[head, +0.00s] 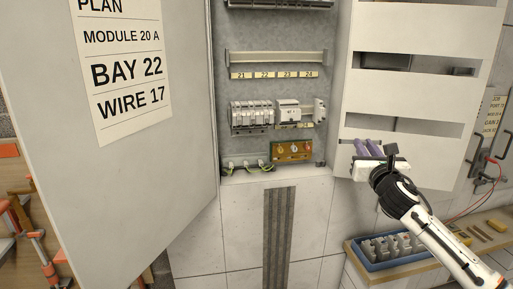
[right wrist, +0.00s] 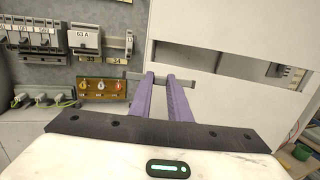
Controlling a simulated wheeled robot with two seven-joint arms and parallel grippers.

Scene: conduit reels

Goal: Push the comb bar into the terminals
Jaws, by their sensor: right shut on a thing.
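My right gripper (head: 366,142) has purple fingers and is in front of the cabinet's right-hand white panel. In the right wrist view its fingertips (right wrist: 160,76) are shut on a thin grey bar, which I take to be the comb bar (right wrist: 133,76). The bar lies crosswise and sticks out on both sides of the fingers. My left gripper is out of view.
A grey module (head: 288,112) marked 63 A sits right of the row. A brown terminal block (head: 291,150) is below it. The open cabinet door (head: 150,180) fills the left. A blue tray (head: 372,265) with grey parts stands on a shelf at lower right.

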